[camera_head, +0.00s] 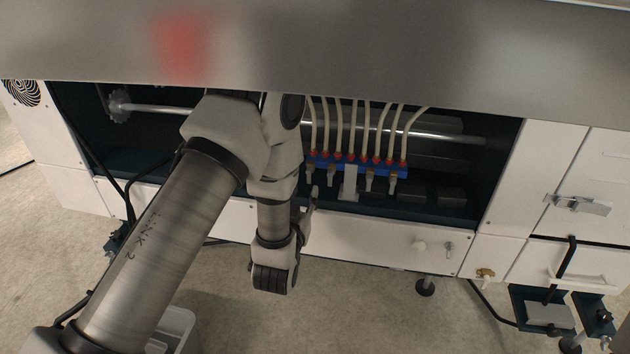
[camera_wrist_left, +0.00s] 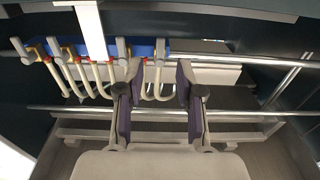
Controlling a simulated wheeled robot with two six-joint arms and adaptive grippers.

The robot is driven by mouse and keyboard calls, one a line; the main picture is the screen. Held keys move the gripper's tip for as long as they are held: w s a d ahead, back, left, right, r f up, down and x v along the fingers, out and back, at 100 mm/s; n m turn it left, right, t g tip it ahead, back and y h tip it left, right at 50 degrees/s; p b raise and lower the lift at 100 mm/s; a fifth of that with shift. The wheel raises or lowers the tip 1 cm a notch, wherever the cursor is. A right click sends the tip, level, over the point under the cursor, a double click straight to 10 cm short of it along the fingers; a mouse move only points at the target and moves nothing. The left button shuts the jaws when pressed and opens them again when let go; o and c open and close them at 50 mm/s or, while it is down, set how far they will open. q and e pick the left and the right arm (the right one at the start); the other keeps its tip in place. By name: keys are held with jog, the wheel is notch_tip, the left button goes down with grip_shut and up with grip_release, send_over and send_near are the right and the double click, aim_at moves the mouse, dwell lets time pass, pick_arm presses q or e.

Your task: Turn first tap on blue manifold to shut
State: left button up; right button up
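The blue manifold (camera_head: 360,167) sits in the machine's open bay, with red fittings and pale hoses along it. It also shows in the left wrist view (camera_wrist_left: 146,48), where hoses loop below it. Several grey tap levers hang from its front; the leftmost tap (camera_head: 309,173) in the head view is close to my left gripper (camera_head: 311,192), which is largely hidden by my arm. In the left wrist view my left gripper (camera_wrist_left: 159,68) has its fingers apart. The tap at the manifold's right end (camera_wrist_left: 161,49) shows beyond the gap between them; contact cannot be told. My right gripper is out of view.
A pale bracket (camera_head: 349,186) stands among the taps. Shiny rails (camera_head: 440,133) cross the bay behind the manifold. A grey cover (camera_head: 400,45) overhangs above and the white front panel (camera_head: 385,240) lies below. Floor in front is largely clear.

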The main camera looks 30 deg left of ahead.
aim_at(309, 179)
pick_arm(q)
jog(key=b+x, duration=0.1)
jog(key=x, duration=0.3)
jog(key=shift+w+a+f, duration=0.1)
jog(key=shift+w, duration=0.15)
grip_shut()
jog(key=shift+s+a+r+m+p, duration=0.15)
jog(key=shift+r+m+p, duration=0.1)
jog(key=shift+m+p, duration=0.85)
jog(key=m+p, duration=0.4)
jog(key=a+r+m+p, duration=0.1)
jog(key=m+p, duration=0.3)
jog(key=p, duration=0.1)
jog(key=m+p, duration=0.4)
jog(key=shift+s+a+r, duration=0.15)
jog(key=shift+m+p, duration=1.75)
jog(key=shift+m, duration=0.15)
